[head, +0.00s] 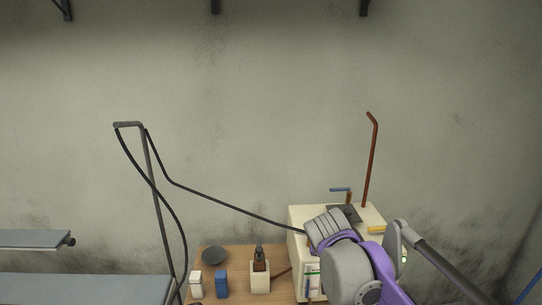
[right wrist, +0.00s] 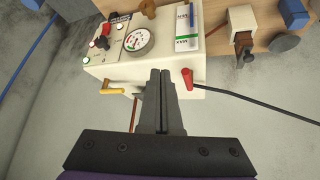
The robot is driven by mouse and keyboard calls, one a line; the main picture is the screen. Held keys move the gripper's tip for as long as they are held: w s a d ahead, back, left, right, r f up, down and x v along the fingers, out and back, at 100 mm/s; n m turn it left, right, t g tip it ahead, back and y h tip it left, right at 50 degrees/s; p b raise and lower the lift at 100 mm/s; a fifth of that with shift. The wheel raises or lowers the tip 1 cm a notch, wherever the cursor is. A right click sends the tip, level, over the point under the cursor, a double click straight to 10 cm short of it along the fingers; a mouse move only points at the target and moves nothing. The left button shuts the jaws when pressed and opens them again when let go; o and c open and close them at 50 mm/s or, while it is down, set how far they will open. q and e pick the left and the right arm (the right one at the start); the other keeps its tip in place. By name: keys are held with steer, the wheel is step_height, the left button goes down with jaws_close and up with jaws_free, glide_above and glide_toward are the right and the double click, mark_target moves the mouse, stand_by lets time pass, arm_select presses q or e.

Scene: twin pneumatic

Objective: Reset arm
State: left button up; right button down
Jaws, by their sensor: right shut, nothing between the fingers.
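My right arm reaches in from the lower right of the head view, in front of a cream machine box (head: 302,222). In the right wrist view my right gripper (right wrist: 163,72) is shut and empty, its fingers overlapping the picture of the same cream box (right wrist: 165,60). I cannot tell whether the fingertips touch it. The box carries a round gauge (right wrist: 139,40), a red lever (right wrist: 187,79), a yellow handle (right wrist: 110,90) and a red knob (right wrist: 105,30). In the head view the arm hides part of the box front. My left gripper is not in view.
On the wooden table (head: 236,262) stand a dark dish (head: 214,255), a blue block (head: 221,284), a white container (head: 196,284) and a cream holder (head: 260,278). A black hose (head: 235,207) runs from a grey post (head: 153,185) towards the box. A rust-coloured pipe (head: 371,165) rises behind.

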steer(key=s+f+n+y, duration=0.1)
steer(key=s+f+n, duration=0.1)
steer(key=s+f, duration=0.6)
steer(key=s+d+f+n+y, duration=0.1)
steer(key=s+f, duration=0.7)
steer(key=s, duration=0.8)
steer(key=shift+s+f+n+y, duration=0.2)
steer(key=shift+f+n+y, duration=0.15)
steer(key=shift+n+y, duration=0.05)
